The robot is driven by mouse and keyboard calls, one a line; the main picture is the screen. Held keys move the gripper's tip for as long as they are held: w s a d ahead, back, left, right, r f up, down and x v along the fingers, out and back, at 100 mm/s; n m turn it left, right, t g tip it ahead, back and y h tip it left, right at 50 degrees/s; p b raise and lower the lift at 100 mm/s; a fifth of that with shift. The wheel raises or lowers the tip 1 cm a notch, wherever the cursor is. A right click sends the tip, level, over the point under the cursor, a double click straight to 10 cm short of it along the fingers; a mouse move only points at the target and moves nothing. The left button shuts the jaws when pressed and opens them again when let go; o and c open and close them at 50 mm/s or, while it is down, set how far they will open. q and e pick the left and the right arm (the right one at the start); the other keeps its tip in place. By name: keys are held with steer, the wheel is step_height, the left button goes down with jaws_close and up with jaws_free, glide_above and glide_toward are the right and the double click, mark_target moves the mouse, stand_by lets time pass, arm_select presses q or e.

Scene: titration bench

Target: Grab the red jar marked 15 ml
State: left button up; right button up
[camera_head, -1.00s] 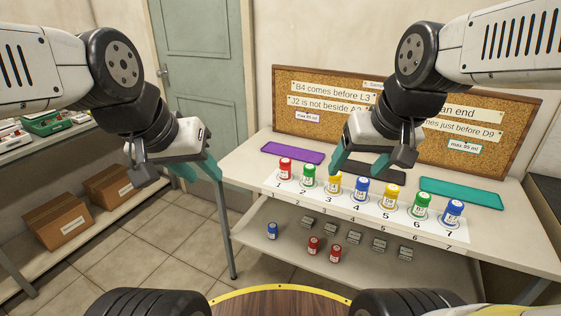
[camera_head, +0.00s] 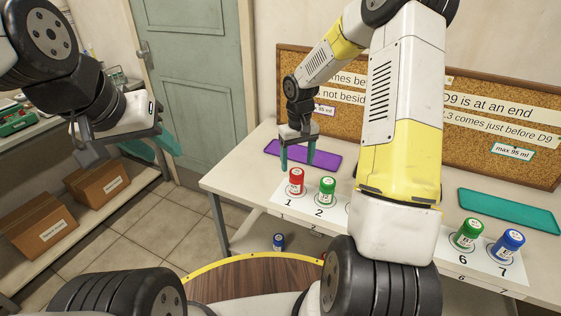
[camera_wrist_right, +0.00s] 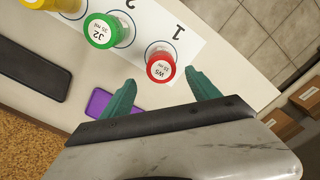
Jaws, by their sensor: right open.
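A red jar (camera_head: 296,180) with a white lid label stands upright on place 1 of the white numbered strip (camera_head: 277,203). In the right wrist view the red jar (camera_wrist_right: 160,66) lies between and just beyond the fingertips; its label shows upside down, too small to read surely. My right gripper (camera_head: 298,168) is open and empty, pointing down just behind and above the jar, not gripping it. It also shows in the right wrist view (camera_wrist_right: 160,78). My left gripper (camera_head: 168,147) is open and empty, off to the left of the table.
A green jar (camera_head: 327,190) stands on place 2, close beside the red one. Another green jar (camera_head: 468,233) and a blue jar (camera_head: 507,245) stand on places 6 and 7. My right arm hides the middle places. A purple mat (camera_head: 322,157) lies behind; a blue jar (camera_head: 279,242) is below.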

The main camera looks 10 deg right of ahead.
mark_target(296, 181)
steer(key=shift+w+f, duration=0.2)
steer(key=shift+f, duration=0.3)
steer(key=f, duration=0.4)
steer(key=s+f, duration=0.1)
steer(key=f, duration=0.2)
steer(key=shift+a, duration=0.1)
steer(key=shift+s, duration=0.1)
steer(key=c, duration=1.4)
